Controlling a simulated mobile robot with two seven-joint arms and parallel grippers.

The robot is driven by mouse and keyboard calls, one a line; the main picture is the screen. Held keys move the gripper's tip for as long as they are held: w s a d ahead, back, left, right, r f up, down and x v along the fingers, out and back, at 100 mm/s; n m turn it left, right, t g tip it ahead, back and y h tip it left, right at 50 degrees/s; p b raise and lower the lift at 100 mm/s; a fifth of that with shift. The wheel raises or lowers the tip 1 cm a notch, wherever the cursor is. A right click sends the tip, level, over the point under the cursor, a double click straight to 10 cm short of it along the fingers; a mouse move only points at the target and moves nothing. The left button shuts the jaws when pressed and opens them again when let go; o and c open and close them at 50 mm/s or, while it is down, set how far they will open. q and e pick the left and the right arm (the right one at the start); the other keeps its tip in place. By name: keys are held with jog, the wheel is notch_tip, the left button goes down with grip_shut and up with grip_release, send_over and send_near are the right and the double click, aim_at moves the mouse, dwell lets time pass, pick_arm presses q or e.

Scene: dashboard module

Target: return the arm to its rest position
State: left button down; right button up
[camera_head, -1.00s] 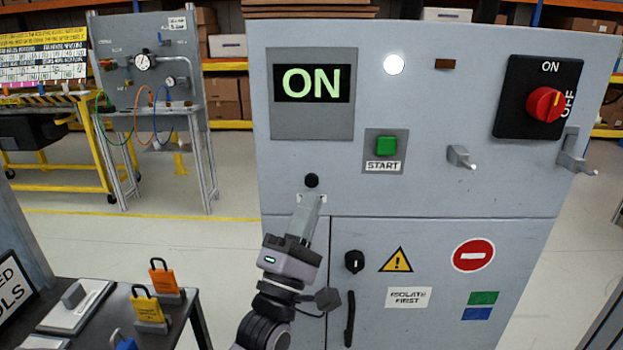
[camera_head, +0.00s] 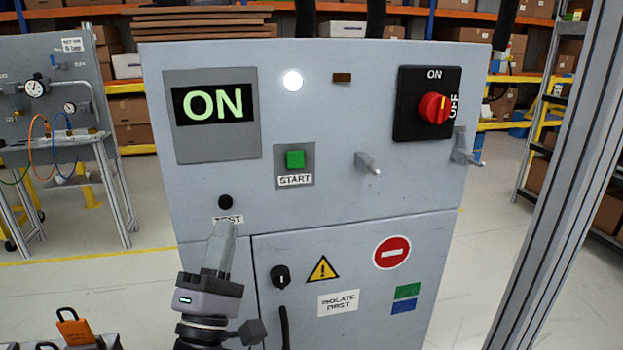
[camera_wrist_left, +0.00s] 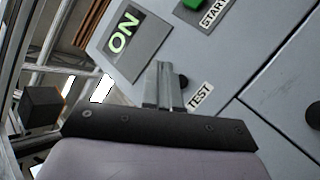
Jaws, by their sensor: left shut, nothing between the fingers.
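My left gripper (camera_head: 221,231) is shut and empty in front of the grey cabinet (camera_head: 330,213), its fingertips just below the black test button (camera_head: 225,202). The fingers cover part of the TEST label in the head view. In the left wrist view the shut fingers (camera_wrist_left: 163,75) point toward the panel, beside the black button (camera_wrist_left: 181,81) and the TEST label (camera_wrist_left: 200,96). Whether the fingertips touch the panel I cannot tell. My right gripper is not in view.
The cabinet carries a lit ON display (camera_head: 213,104), a green START button (camera_head: 295,159), a red rotary switch (camera_head: 433,108) and protruding pegs (camera_head: 368,163). An orange padlock (camera_head: 74,328) stands at the lower left. A metal post (camera_head: 560,190) rises at the right.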

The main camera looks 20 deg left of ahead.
pick_arm(q)
jog(key=s+d+f+m+g+h+p, duration=0.25)
jog(key=f+m+g, duration=0.35)
jog(key=f+m, duration=0.45)
jog(key=s+d+f+m+g+h+p, duration=0.1)
jog(key=s+d+f+m+g+h, duration=0.3)
jog(key=f+m, duration=0.7)
jog(key=s+f+m+g+p, duration=0.1)
jog(key=s+f+m+g, duration=0.2)
jog(key=s+f+g, duration=0.2)
jog(key=s+f, duration=0.3)
jog(key=f, duration=0.2)
jog(key=shift+s+d+f, duration=0.15)
jog(key=shift+s+f, duration=0.1)
jog(key=shift+f, duration=0.1)
